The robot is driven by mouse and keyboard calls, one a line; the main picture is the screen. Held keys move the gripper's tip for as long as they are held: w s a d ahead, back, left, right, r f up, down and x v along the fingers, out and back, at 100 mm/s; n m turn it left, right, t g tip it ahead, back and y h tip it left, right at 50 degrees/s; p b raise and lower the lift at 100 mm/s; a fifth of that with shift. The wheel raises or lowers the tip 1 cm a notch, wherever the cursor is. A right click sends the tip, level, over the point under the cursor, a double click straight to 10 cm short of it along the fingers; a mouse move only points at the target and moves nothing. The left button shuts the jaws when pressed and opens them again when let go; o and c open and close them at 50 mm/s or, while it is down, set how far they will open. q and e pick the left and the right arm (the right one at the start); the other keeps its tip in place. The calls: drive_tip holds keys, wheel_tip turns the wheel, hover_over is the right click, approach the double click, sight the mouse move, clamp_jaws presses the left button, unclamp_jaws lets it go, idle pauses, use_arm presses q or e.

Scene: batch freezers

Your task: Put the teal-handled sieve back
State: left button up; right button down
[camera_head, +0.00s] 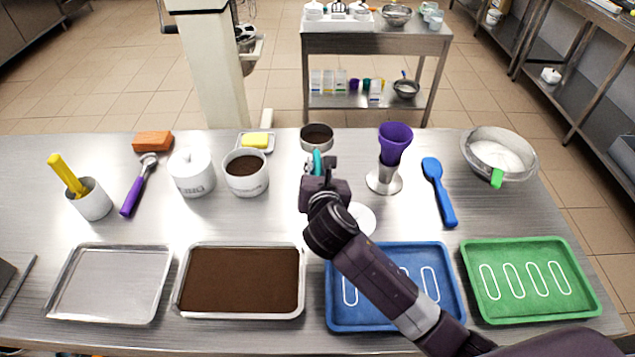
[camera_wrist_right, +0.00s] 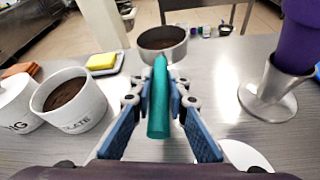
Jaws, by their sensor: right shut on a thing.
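The teal-handled sieve has a teal handle (camera_wrist_right: 160,105) and a round metal sieve bowl (camera_wrist_right: 162,40) with dark brown powder in it. My right gripper (camera_wrist_right: 160,100) is shut on the teal handle, with one finger on each side. In the head view the sieve bowl (camera_head: 317,136) is at the back of the table, just beyond my right gripper (camera_head: 318,172). I cannot tell whether the bowl touches the table. A white disc (camera_head: 362,218) lies flat beside my right wrist, partly hidden by it. My left gripper is not in view.
A cocoa-filled white pot (camera_head: 246,183) and butter dish (camera_head: 255,148) stand left of the sieve. A purple cup (camera_head: 394,140) in a metal stand (camera_head: 384,183) is right. In front are a brown-filled tray (camera_head: 243,316), blue tray (camera_head: 440,318) and green tray (camera_head: 530,250).

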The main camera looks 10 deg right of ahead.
drive_tip(key=shift+f, duration=0.95)
wheel_tip(320, 180, down, 4)
drive_tip(key=shift+f, duration=0.1)
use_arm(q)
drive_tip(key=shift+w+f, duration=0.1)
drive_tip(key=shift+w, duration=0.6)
use_arm(e)
drive_tip(key=shift+f, duration=0.1)
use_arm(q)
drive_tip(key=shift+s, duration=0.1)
use_arm(e)
drive_tip(key=shift+f, duration=0.15)
drive_tip(key=c, duration=1.9)
unclamp_jaws()
